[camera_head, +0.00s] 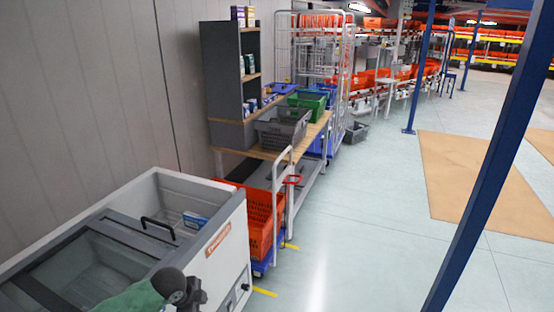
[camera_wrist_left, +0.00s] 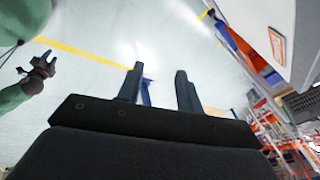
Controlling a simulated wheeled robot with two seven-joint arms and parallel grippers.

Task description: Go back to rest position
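My left gripper (camera_wrist_left: 160,78) is open and empty in the left wrist view, its two dark fingers apart with pale floor behind them. In the head view the green-sleeved arm with a dark hand (camera_head: 186,291) comes in at the bottom, in front of the white freezer chest; its fingers cannot be made out there. My right gripper (camera_wrist_left: 36,66) shows at the left edge of the left wrist view, below a green sleeve. Its small dark fingers look spread, with nothing seen between them.
The freezer chest (camera_head: 222,262) stands at lower left, with a blue-and-white box (camera_head: 195,220) inside. Beyond it are an orange crate (camera_head: 258,232), a workbench with a grey crate (camera_head: 283,128) and a green crate (camera_head: 309,101). A blue post (camera_head: 490,165) stands right. The middle floor is clear.

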